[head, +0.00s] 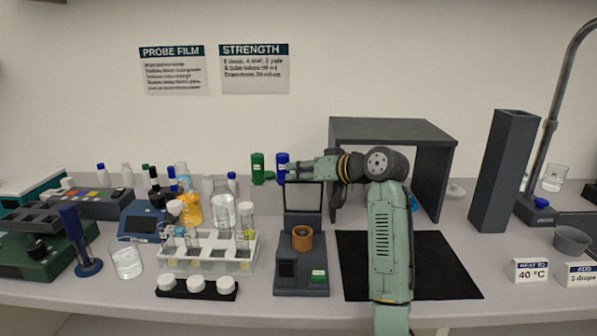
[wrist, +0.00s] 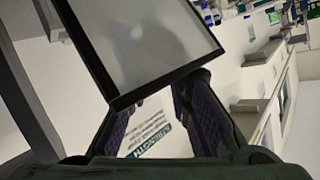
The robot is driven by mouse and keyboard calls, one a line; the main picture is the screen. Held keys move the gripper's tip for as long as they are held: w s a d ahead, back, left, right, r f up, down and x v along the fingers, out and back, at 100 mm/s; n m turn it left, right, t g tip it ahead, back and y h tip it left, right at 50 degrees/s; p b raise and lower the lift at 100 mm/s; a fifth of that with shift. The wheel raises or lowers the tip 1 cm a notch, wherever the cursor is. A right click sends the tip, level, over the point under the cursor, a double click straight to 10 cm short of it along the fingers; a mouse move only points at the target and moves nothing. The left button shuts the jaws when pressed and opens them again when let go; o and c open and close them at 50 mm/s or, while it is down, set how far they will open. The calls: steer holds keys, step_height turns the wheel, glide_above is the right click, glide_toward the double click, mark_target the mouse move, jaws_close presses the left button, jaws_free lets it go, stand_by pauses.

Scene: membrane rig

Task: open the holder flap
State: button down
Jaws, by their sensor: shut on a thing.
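The membrane rig (head: 301,272) stands on the bench near the middle of the head view, with a brown ring (head: 302,238) on its base. Its holder flap (head: 304,197), a dark frame around a pale translucent pane, stands raised at the rig's back. In the wrist view the flap (wrist: 145,45) fills the upper middle and hides part of my fingers. My gripper (head: 294,171) is at the flap's top edge, shut on the flap. Its purple finger pads show apart below the frame, and the exact contact is hidden.
A rack of tubes and flasks (head: 207,250) stands left of the rig, with a black strip of white-capped jars (head: 196,288) in front. A black mat (head: 440,265) lies to the right under my arm. A dark shelf (head: 430,130) stands behind. Green and blue fittings (head: 257,166) sit beside my fingertips.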

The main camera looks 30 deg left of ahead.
steer(key=shift+w+d+f, duration=0.2)
steer(key=shift+w+f, duration=0.05)
steer(key=shift+f, duration=0.3)
steer(key=shift+w+d+f, duration=0.15)
steer(key=shift+w+f, duration=0.05)
steer(key=shift+f, duration=0.3)
steer(key=c, duration=1.9)
jaws_free()
steer(key=shift+o, duration=1.2)
steer(key=shift+w+d+f+m, duration=0.15)
steer(key=shift+w+m, duration=0.05)
steer(key=shift+m, duration=0.1)
steer(key=o, duration=0.4)
steer(key=shift+o, duration=0.2)
steer(key=shift+s+a, duration=0.1)
steer(key=shift+a, duration=0.1)
